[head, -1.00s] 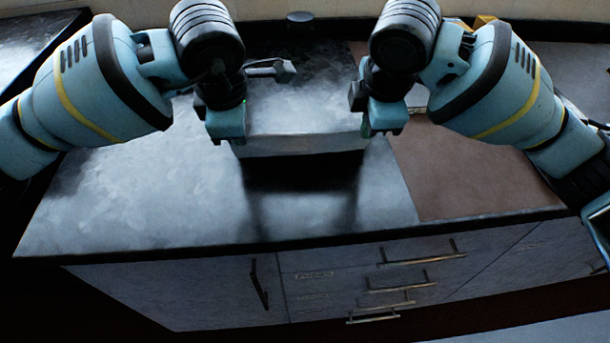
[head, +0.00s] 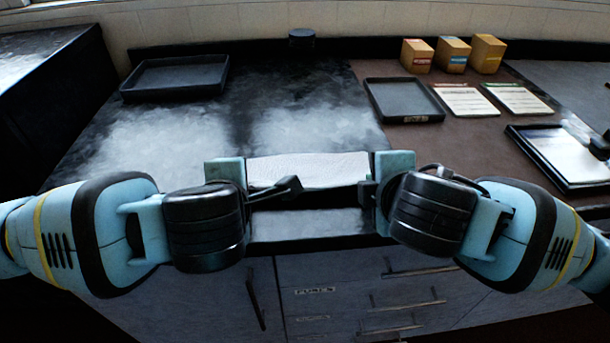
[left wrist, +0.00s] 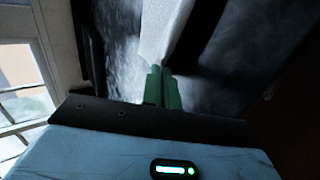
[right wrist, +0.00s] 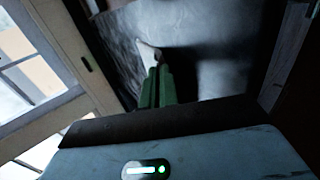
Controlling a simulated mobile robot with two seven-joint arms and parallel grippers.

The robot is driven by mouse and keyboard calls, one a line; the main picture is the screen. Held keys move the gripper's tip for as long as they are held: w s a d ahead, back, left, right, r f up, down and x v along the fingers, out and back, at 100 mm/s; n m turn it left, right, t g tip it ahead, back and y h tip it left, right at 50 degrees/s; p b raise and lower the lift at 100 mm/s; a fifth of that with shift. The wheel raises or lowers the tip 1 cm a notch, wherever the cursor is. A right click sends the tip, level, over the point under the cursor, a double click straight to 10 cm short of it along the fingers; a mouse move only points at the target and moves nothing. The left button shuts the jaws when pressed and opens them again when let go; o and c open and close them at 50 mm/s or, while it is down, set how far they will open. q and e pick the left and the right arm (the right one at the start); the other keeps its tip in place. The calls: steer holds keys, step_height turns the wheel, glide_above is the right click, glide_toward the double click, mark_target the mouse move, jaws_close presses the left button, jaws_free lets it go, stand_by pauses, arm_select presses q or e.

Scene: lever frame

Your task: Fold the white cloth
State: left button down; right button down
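The white cloth (head: 308,170) is stretched between my two grippers in the head view, near the front of the counter. My left gripper (head: 240,172) is at its left end and my right gripper (head: 378,172) at its right end. In the left wrist view the green fingertips (left wrist: 162,88) are closed together on the cloth (left wrist: 165,30). In the right wrist view the green fingertips (right wrist: 157,88) are closed on a small visible corner of the cloth (right wrist: 149,53). I cannot tell how much of the cloth touches the counter.
A dark tray (head: 176,77) lies at the back left of the counter. At the back right are another tray (head: 403,100), labelled cards (head: 467,101) and several yellow boxes (head: 453,54). A framed tray (head: 562,155) lies at the right. The dark counter behind the cloth (head: 290,90) is clear.

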arm_select(q)
steer(key=shift+s+f, duration=0.1)
steer(key=shift+f, duration=0.05)
arm_select(e)
steer(key=shift+s+f, duration=0.1)
steer(key=shift+f, duration=0.05)
arm_select(q)
steer(key=c, duration=2.1)
jaws_free()
steer(key=shift+c, duration=0.2)
arm_select(e)
steer(key=c, duration=2.1)
jaws_free()
steer(key=shift+c, duration=0.2)
arm_select(q)
steer(key=o, duration=0.8)
arm_select(e)
steer(key=o, duration=0.8)
